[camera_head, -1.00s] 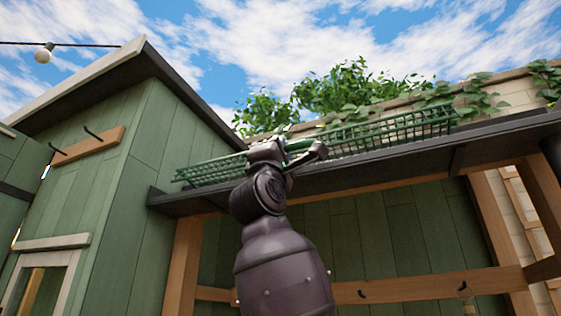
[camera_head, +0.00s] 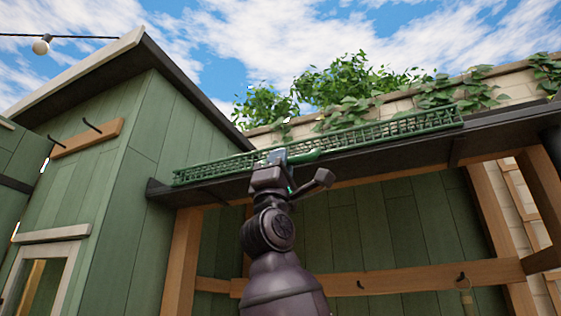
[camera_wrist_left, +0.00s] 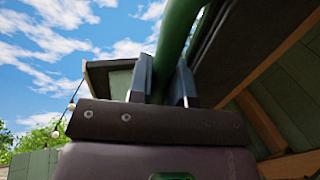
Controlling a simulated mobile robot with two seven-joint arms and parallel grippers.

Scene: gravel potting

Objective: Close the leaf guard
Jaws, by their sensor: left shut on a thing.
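The leaf guard (camera_head: 390,130) is a long green mesh panel. It lies along the dark gutter (camera_head: 385,165) at the roof edge in the head view and shows as a narrow, low strip. I cannot tell whether it lies fully flush with the gutter. My left gripper (camera_head: 279,159) is at the front edge of the guard, left of its middle, shut on its green handle bar (camera_head: 306,155). In the left wrist view the bar (camera_wrist_left: 178,32) runs up between the two fingers (camera_wrist_left: 162,82). My right gripper is not in view.
The green shed wall and roof (camera_head: 147,110) stand at the left, close to the guard's left end. A wooden frame beam (camera_head: 400,279) with hooks runs below the gutter. Leafy plants (camera_head: 345,90) and a pale brick wall (camera_head: 515,88) are behind. Open sky is above.

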